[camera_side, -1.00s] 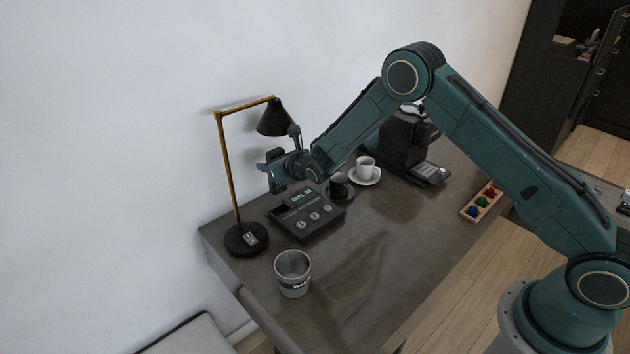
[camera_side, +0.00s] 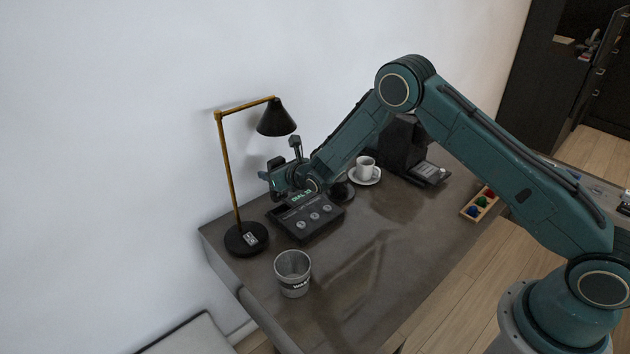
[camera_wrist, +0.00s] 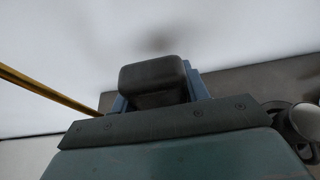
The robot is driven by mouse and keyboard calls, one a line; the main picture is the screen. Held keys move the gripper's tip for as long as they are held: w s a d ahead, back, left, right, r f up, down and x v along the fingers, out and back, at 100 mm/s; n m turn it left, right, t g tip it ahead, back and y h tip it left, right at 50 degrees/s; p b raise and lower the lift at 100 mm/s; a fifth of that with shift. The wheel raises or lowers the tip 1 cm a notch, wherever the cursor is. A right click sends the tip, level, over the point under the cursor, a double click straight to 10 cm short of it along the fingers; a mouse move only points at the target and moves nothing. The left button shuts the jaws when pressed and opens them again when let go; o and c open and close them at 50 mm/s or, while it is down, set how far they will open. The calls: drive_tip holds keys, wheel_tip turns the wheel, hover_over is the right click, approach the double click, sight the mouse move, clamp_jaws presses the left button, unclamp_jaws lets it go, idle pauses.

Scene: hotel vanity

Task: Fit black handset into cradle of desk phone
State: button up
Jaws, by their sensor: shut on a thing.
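The desk phone (camera_side: 309,219) is a dark box with a lit "DIAL" display and several round buttons, lying on the desk left of centre in the side view. My gripper (camera_side: 275,178) is just above the phone's back left part. It is shut on the black handset (camera_wrist: 155,80), whose rounded end shows between the blue fingers in the wrist view. In the side view the handset is a small dark shape at the fingers, partly hidden by them. The gripper and wrist cover part of the phone's back edge, so I cannot tell whether the handset touches the cradle.
A brass lamp (camera_side: 228,170) with a black shade stands left of the phone, close to my gripper. A grey bin (camera_side: 293,275) stands in front.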

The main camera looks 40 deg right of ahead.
drive_tip(key=shift+f, duration=2.8)
drive_tip(key=shift+f, duration=0.1)
drive_tip(key=o, duration=1.3)
drive_tip(key=shift+s, duration=0.15)
drive_tip(key=shift+v, duration=6.75)
drive_tip(key=shift+r, duration=0.2)
